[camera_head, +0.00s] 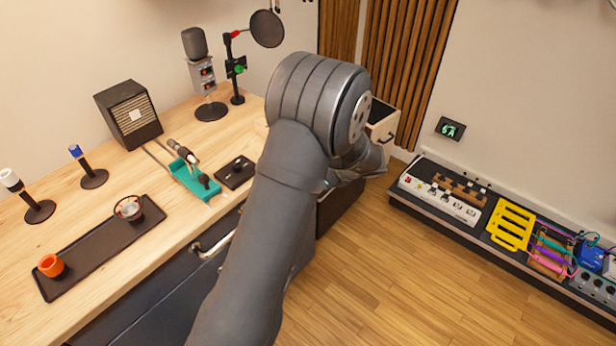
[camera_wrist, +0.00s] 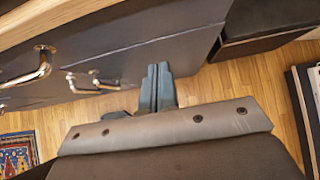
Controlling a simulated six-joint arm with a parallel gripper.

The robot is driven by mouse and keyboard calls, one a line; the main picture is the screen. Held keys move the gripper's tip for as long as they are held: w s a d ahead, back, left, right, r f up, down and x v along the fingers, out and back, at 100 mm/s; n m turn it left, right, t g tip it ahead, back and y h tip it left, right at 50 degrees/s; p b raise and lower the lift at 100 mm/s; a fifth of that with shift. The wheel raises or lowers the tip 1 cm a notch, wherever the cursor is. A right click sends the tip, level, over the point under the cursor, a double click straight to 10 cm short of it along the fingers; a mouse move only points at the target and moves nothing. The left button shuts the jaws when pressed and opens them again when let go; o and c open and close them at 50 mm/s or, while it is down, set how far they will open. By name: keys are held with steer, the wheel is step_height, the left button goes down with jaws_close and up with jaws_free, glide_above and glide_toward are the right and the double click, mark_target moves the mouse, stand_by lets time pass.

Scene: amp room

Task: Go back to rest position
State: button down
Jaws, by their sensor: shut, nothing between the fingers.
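My gripper (camera_wrist: 157,88) shows in the wrist view with its two dark fingers together and nothing between them. It hangs over the wooden floor in front of the dark cabinet drawers (camera_wrist: 120,50). In the head view my grey arm reaches up through the middle of the picture and bends at a large joint. The gripper's fingertips are hidden behind the arm there.
A wooden desk (camera_head: 180,242) at left holds a dark tray (camera_head: 100,250), a speaker (camera_head: 129,114) and a microphone (camera_head: 203,75). Metal drawer handles (camera_wrist: 38,68) stick out close by. A low pedal shelf (camera_head: 400,200) stands at right. Floor (camera_head: 350,270) between is clear.

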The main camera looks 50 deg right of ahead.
steer(key=shift+v, duration=1.55)
steer(key=shift+f, duration=0.1)
steer(key=w+r+x, duration=0.2)
steer(key=x, duration=1)
steer(key=shift+w+f, duration=0.15)
steer(key=shift+f, duration=0.1)
